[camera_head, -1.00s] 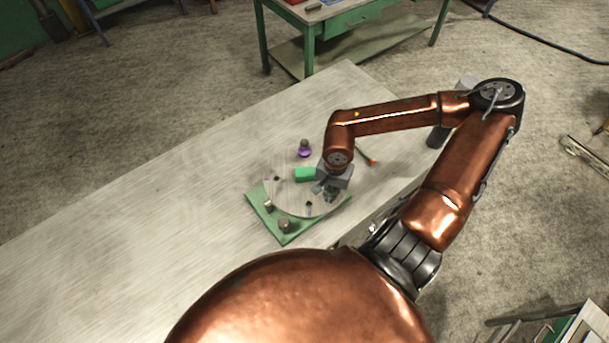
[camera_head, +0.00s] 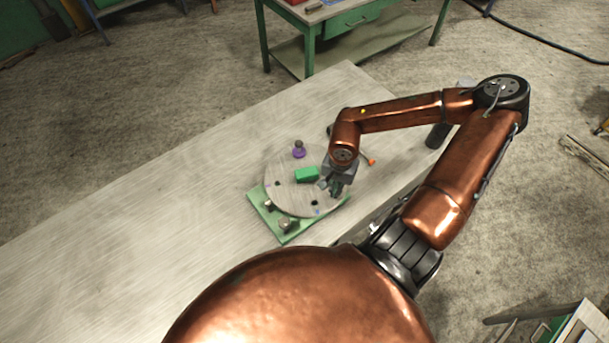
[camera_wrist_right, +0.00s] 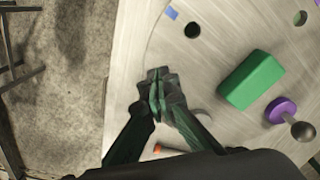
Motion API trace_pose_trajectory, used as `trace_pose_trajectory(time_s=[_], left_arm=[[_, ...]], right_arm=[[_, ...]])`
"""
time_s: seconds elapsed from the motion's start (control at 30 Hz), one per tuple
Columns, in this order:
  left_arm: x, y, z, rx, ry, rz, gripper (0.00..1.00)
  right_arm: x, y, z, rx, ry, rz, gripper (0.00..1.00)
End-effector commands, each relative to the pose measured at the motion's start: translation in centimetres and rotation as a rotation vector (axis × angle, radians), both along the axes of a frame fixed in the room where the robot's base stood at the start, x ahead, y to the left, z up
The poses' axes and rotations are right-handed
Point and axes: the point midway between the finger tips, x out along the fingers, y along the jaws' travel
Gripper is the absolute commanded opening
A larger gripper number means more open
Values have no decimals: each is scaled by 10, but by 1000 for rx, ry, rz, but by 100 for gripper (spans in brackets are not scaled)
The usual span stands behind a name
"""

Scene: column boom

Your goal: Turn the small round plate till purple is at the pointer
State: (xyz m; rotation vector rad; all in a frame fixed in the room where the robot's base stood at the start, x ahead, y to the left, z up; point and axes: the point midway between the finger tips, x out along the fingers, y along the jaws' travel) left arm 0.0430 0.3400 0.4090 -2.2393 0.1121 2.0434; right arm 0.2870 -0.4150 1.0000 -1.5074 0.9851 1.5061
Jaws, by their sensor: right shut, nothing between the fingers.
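The small round plate (camera_head: 288,201) is pale grey, with dark holes and small coloured marks, on a green base (camera_head: 266,220). It also fills much of the right wrist view (camera_wrist_right: 225,55). A green block (camera_head: 307,174) lies on it; the block also shows in the wrist view (camera_wrist_right: 252,80). A purple disc with a dark knob (camera_head: 299,152) is at the plate's far edge. An orange-tipped rod (camera_head: 371,162), possibly the pointer, is right of the plate. My right gripper (camera_head: 337,190) is shut and empty at the plate's right rim; contact is unclear. My left gripper is not in view.
A dark cylinder (camera_head: 437,136) stands at the table's right edge. The long pale table (camera_head: 150,215) is clear to the left. A green workbench (camera_head: 345,20) stands behind.

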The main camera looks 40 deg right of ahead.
Motion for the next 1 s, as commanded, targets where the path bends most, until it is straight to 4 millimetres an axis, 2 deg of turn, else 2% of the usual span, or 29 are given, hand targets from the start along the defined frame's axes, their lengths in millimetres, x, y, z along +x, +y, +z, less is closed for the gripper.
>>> trace_pose_trajectory(time_s=[0.33, 0.7, 1.0], left_arm=[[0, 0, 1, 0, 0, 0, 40], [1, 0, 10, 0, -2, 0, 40], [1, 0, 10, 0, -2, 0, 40]], right_arm=[[0, -1, 0, 1, 1, -1, 0], [2, -16, 0, 0, 1, -2, 0], [2, -17, -1, 1, 0, 0, 0]])
